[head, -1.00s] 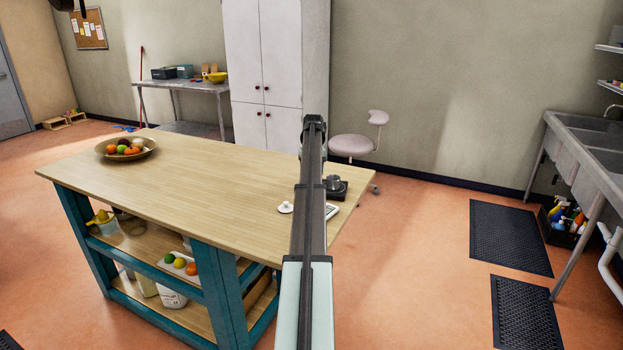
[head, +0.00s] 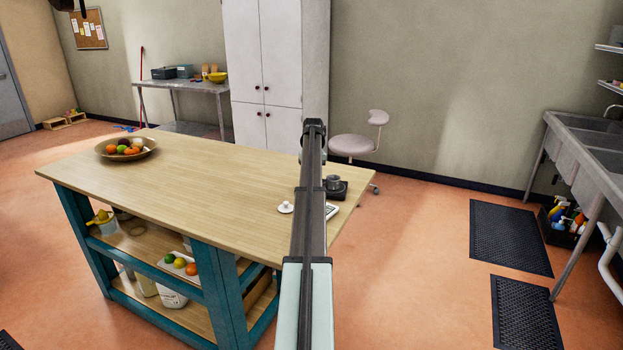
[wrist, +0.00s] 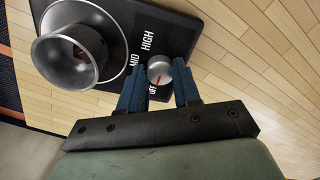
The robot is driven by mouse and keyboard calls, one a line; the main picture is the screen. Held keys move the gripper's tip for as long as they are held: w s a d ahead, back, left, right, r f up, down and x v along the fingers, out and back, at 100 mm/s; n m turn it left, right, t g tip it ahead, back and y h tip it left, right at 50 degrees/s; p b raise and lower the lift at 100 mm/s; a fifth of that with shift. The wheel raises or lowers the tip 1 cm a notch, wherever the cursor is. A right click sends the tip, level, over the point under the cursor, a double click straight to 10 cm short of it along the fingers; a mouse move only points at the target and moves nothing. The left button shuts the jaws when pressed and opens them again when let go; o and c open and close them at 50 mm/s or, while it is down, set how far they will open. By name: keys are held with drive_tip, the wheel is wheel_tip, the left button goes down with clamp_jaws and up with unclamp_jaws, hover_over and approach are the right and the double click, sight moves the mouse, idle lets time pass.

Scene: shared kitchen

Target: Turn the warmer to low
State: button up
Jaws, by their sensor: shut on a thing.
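The black warmer (wrist: 172,35) fills the upper middle of the wrist view, with HIGH, MID and OFF printed in white around its round silver knob (wrist: 159,66). The knob's red mark points toward OFF. No LOW label shows; my left finger covers the area between OFF and MID. My gripper (wrist: 158,75) is shut on the knob, one blue finger on each side. In the head view the warmer (head: 341,190) sits at the right end of the island, partly behind my arm, which hides the gripper there.
A white lid-like thing (head: 286,207) and a small pale device (head: 331,211) lie nearby on the wooden island top (head: 215,185). A fruit bowl (head: 126,149) is at the far left end.

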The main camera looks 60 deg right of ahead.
drive_tip(key=shift+c, duration=0.7)
drive_tip(key=shift+m, duration=0.3)
drive_tip(key=m, duration=0.4)
drive_tip(key=shift+m, duration=2.1)
drive_tip(key=o, duration=1.1)
drive_tip(key=shift+c, duration=0.2)
drive_tip(key=shift+r, duration=0.15)
